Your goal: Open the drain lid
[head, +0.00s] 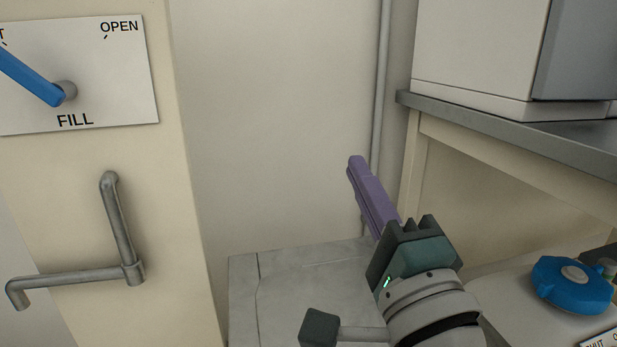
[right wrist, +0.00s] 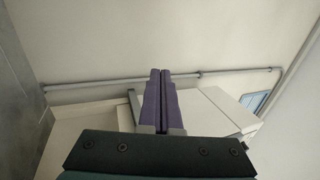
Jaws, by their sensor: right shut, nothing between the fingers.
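No label reading "drain" shows, and I cannot tell for sure which part is the drain lid. A pale grey flat-topped surface (head: 300,283) with a seam near its left side lies low in the middle of the head view. My right gripper (head: 356,162) has purple fingers pressed together, with nothing between them. It is in front of that surface, pointing up and away toward the back wall. The shut fingers (right wrist: 160,72) also show in the right wrist view, apart from anything. My left gripper is not in view.
A white FILL panel (head: 105,75) with a blue lever (head: 30,77) is at upper left, above a bent metal bar (head: 119,225). A grey countertop (head: 520,133) carries a white box (head: 480,50) at right. A blue knob (head: 572,285) sits below it. A thin pipe (head: 381,90) runs up the wall.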

